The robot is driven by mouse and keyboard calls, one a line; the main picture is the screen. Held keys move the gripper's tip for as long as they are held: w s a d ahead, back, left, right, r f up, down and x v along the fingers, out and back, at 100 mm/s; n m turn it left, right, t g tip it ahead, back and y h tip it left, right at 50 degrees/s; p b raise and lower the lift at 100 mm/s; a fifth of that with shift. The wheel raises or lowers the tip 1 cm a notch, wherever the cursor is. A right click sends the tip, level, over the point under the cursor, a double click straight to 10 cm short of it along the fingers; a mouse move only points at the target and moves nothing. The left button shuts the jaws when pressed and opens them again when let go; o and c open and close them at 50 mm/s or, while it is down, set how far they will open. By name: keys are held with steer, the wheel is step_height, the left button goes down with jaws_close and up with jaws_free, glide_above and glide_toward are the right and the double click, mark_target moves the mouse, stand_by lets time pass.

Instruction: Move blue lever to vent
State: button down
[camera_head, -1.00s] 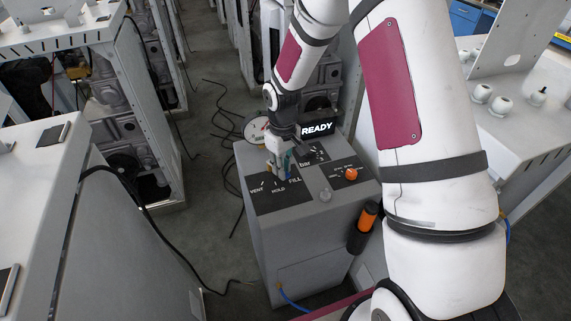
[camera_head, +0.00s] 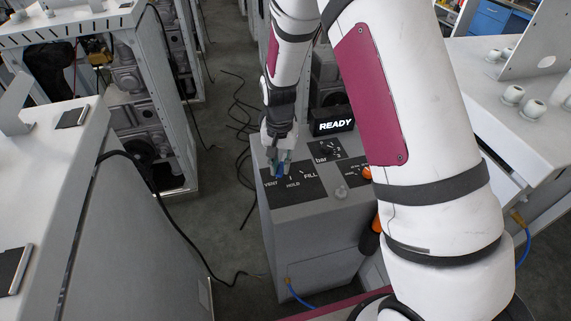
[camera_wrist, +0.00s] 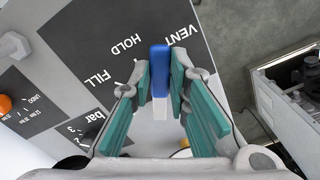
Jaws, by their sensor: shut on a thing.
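The blue lever (camera_wrist: 159,72) stands between the teal finger pads of my gripper (camera_wrist: 160,88) in the wrist view. Its tip points between the printed HOLD and VENT marks, closer to VENT. My gripper is shut on it. In the head view my gripper (camera_head: 278,164) is over the black label plate (camera_head: 308,188) on top of the grey dispenser box (camera_head: 315,237), near the VENT side.
A READY display (camera_head: 332,121) stands at the back of the box. An orange knob (camera_wrist: 5,104) and a bar dial (camera_wrist: 86,133) are on the same top. Grey cabinets stand left and right. Black cables (camera_head: 240,125) lie on the floor.

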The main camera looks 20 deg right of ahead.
steer(key=shift+w+a+m, duration=0.35)
steer(key=shift+a+m, duration=0.15)
steer(key=shift+m, duration=0.6)
steer(key=c, duration=1.5)
jaws_free()
steer(key=shift+r, duration=0.15)
step_height(320, 180, up, 12)
steer(key=shift+f, duration=0.1)
